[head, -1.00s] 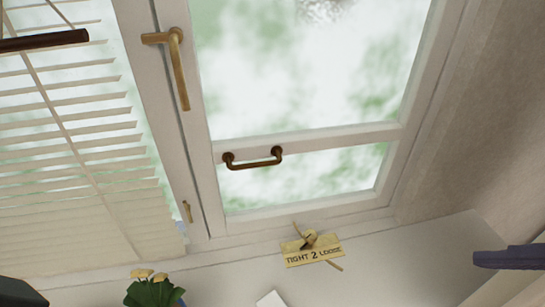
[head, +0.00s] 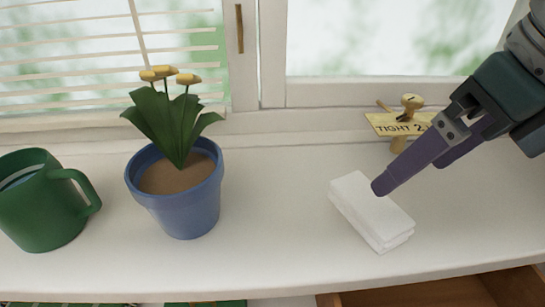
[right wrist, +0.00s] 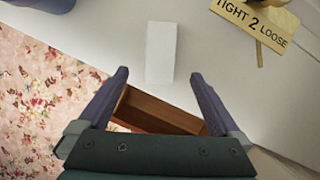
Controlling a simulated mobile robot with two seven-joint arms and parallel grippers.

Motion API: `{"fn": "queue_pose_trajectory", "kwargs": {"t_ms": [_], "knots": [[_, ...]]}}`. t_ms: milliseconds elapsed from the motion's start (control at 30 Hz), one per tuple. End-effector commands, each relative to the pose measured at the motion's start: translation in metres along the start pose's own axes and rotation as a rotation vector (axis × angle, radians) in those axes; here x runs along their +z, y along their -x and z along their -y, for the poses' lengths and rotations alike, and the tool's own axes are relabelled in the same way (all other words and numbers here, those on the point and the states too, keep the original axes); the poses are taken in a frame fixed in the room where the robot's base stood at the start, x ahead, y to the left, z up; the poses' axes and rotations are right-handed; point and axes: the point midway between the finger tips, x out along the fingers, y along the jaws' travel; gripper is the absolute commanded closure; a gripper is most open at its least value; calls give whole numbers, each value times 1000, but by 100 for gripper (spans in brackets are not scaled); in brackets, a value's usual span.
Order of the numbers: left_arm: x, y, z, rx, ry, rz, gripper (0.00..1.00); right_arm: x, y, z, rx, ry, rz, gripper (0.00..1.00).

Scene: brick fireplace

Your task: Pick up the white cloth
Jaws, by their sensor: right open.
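The white cloth (head: 370,208) is folded into a small oblong block and lies on the white sill (head: 290,200), right of the middle in the head view. My right gripper (head: 410,173) comes in from the upper right with its purple fingers apart. In the head view its near fingertip overlaps the cloth's right edge; I cannot tell whether they touch. In the right wrist view the cloth (right wrist: 161,52) lies beyond the gap between the open fingertips (right wrist: 160,76), and nothing is between them. My left gripper is not in view.
A blue flowerpot (head: 187,205) with yellow flowers stands left of the cloth, and a green mug (head: 40,205) farther left. An open wooden drawer (head: 430,290) is below the sill's front edge.

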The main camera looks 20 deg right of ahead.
Motion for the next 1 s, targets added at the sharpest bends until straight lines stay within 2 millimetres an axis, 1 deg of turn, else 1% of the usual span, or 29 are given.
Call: {"fn": "queue_pose_trajectory", "kwargs": {"t_ms": [33, 233, 467, 600, 700, 800, 1000], "knots": [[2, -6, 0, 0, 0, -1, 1, -2, -7, 2, -3, 9, -2, 0], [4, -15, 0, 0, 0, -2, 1, -2, -36, 1, -2, 14, -3, 0], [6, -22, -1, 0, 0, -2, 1, -2, -58, 1, -2, 14, -4, 0], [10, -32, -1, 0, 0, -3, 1, -3, -82, -1, -1, 13, -3, 0], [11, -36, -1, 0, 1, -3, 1, -3, -95, 0, -2, 14, -4, 0], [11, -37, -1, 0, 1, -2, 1, -2, -100, 0, -3, 15, -2, 0], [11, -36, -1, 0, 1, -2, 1, -2, -100, 0, -3, 16, -2, 0]]}}
